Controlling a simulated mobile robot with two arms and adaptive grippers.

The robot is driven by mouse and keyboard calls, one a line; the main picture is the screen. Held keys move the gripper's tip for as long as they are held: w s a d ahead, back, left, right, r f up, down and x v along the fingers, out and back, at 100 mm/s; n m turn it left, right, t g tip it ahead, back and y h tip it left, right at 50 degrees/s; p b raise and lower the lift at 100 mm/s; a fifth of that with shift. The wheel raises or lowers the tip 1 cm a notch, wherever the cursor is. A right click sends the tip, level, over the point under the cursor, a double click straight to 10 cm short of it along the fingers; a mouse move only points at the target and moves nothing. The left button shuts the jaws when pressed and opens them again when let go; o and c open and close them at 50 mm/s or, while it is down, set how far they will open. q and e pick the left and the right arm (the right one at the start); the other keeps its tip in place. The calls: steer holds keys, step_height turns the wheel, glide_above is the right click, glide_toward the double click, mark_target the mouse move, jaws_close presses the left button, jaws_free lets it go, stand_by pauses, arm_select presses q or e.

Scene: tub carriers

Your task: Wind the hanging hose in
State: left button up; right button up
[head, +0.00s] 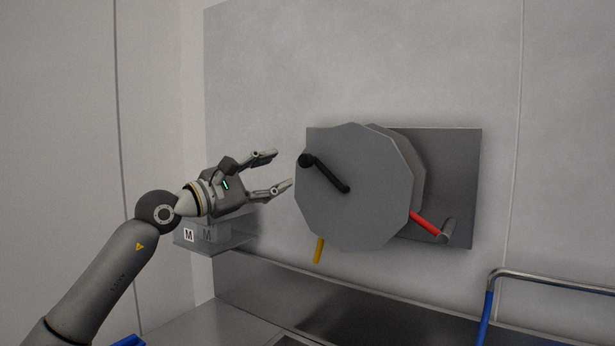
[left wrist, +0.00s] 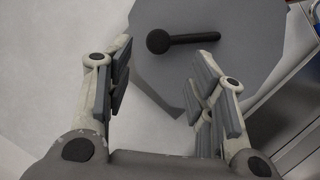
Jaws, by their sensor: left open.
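A grey many-sided hose reel (head: 365,205) is mounted on a dark metal plate (head: 462,160) on the wall. A black crank with a round knob (head: 305,160) crosses the reel's front face, the knob at the upper left. The knob also shows in the left wrist view (left wrist: 158,41), ahead of the fingers. A short yellow hose end (head: 319,250) hangs below the reel. A red lever (head: 425,223) sticks out at the reel's lower right. My left gripper (head: 284,171) is open and empty, left of the knob and apart from it. My right gripper is not in view.
A metal counter (head: 225,325) runs below the reel. A rail with blue parts (head: 487,310) stands at the lower right. The wall above is bare.

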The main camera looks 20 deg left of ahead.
mark_target(303, 161)
arm_select(q)
steer(key=w+d+n+p, duration=0.1)
steer(key=w, duration=0.1)
steer(key=w+d+r+n+p, duration=0.1)
steer(key=w+p, duration=0.1)
steer(key=w, duration=0.1)
steer(key=w+d+r+n+t+p, duration=0.1)
steer(key=w, duration=0.1)
steer(key=shift+w+d+n, duration=0.15)
steer(key=shift+w+n, duration=0.15)
steer(key=shift+w, duration=0.05)
steer(key=shift+w+d+r+p, duration=0.1)
steer(key=shift+w+d+p, duration=0.25)
steer(key=shift+w, duration=0.3)
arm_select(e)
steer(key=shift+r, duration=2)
arm_select(q)
jaws_close()
